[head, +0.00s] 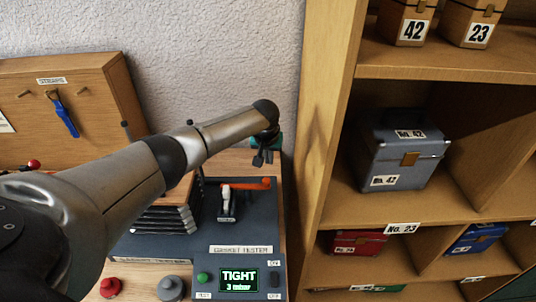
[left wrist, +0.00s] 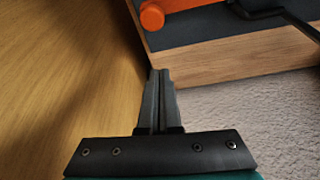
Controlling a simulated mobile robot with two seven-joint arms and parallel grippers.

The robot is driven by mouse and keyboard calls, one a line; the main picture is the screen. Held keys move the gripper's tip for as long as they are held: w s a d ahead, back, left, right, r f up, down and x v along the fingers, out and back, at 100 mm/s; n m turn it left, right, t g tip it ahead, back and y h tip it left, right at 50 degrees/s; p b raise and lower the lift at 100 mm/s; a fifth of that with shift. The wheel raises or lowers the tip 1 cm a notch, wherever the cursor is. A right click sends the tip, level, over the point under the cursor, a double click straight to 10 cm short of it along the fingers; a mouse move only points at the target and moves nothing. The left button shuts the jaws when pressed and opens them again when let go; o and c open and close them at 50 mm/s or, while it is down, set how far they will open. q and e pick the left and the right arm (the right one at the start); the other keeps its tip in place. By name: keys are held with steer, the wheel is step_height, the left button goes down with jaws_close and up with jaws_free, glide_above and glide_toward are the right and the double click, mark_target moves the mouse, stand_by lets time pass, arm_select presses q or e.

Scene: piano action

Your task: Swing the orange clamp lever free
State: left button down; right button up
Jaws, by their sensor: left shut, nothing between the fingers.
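The orange clamp lever (head: 252,184) lies roughly level across the dark top of the gasket tester (head: 200,245), beside a pale-handled clamp part (head: 226,195). My left gripper (head: 262,158) is above and just behind the lever's right end. In the left wrist view the left gripper (left wrist: 160,75) is shut and empty. The lever's rounded orange end (left wrist: 152,15) shows there beyond the fingertips, apart from them. The tester's display (head: 238,279) reads TIGHT. My right gripper is not in view.
A wooden shelf (head: 325,130) with boxes stands close to the right of the tester. A stack of dark plates (head: 165,218) sits left of the lever. A red knob (head: 110,287) and a grey knob (head: 171,288) are in front. A wooden board (head: 85,85) stands behind.

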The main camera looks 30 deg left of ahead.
arm_select(q)
steer(key=shift+s+d+f+p, duration=0.1)
steer(key=shift+s+d+p, duration=0.2)
steer(key=shift+s, duration=0.35)
steer(key=shift+s+d+f+p, duration=0.2)
steer(key=shift+s+p, duration=0.15)
steer(key=shift+s, duration=0.25)
steer(key=shift+s+d+f+p, duration=0.1)
steer(key=shift+s+d+p, duration=0.2)
steer(key=shift+s, duration=0.35)
steer(key=shift+s+d+r+m+p, duration=0.1)
steer(key=shift+m+p, duration=0.25)
steer(key=shift+m, duration=0.05)
